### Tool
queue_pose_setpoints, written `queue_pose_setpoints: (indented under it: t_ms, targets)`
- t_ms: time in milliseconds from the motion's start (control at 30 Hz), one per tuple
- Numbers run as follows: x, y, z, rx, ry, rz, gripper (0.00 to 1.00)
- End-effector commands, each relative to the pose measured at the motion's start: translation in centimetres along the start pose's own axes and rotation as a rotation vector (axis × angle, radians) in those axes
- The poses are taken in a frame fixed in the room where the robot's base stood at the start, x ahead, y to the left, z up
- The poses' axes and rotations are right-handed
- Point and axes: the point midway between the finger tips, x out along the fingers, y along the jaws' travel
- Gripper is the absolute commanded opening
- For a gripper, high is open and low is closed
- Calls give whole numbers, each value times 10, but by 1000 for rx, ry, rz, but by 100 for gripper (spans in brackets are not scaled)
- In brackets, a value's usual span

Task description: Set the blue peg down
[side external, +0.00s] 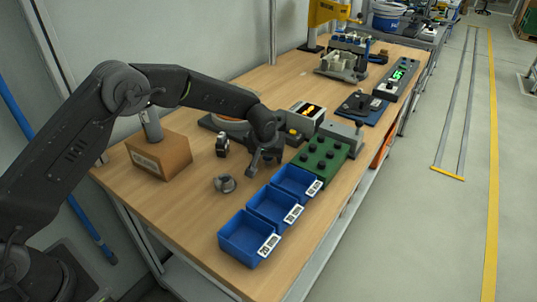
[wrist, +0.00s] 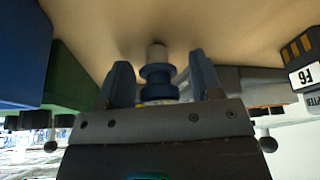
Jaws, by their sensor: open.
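The blue peg (wrist: 158,75) shows in the wrist view, with blue collars and a pale end toward the wooden table (wrist: 225,25). It appears upright on the wood, though its contact with the table is hard to make out. My gripper (wrist: 161,80) is open, with one finger on each side of the peg and a gap to both. In the side external view my gripper (side external: 259,167) is low over the table, pointing down. The peg cannot be made out there.
Blue bins (side external: 244,226) line the front edge beside a green block (side external: 320,160) with black knobs. A grey round part (side external: 224,184) and a small black part (side external: 222,146) lie left of my gripper. A cardboard box (side external: 158,156) stands farther left. Wood between them is clear.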

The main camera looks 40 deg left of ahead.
Motion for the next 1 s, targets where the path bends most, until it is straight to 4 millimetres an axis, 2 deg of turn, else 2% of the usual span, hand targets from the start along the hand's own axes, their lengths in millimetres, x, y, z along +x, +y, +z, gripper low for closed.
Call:
queue_pose_setpoints:
  t_ms: [200, 333, 700, 900, 1000]
  targets:
    - [-2, 0, -1, 0, 1, 0, 59]
    - [-13, 0, -2, 0, 2, 1, 59]
    - [-88, 0, -2, 1, 3, 2, 59]
    - [-115, 0, -2, 0, 1, 1, 59]
    - [-121, 0, -1, 1, 0, 0, 59]
